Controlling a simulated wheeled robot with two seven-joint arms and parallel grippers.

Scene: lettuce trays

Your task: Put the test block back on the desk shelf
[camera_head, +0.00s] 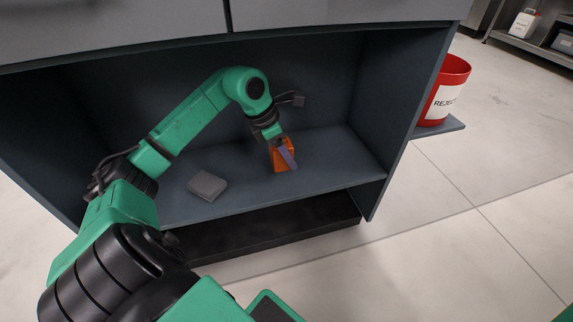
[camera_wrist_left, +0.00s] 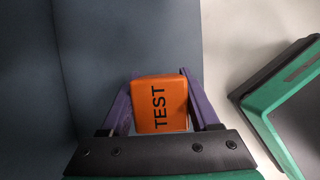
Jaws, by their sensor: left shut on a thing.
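The orange test block (camera_head: 281,157) is between the fingers of my left gripper (camera_head: 284,155), inside the desk's open shelf space. In the left wrist view the block (camera_wrist_left: 160,104) shows its black "TEST" lettering, with one purple finger of the left gripper (camera_wrist_left: 160,100) on each side. The gripper is shut on it. The desk shelf (camera_head: 325,150) is a blue-grey board under the desk drawers. The block is over or on the shelf; I cannot tell whether it touches. My right gripper is not in view.
A flat grey box (camera_head: 207,186) lies on the shelf left of the block. The desk's right side panel (camera_head: 408,105) bounds the space. A red reject bin (camera_head: 447,90) stands outside to the right. Shelf space right of the block is clear.

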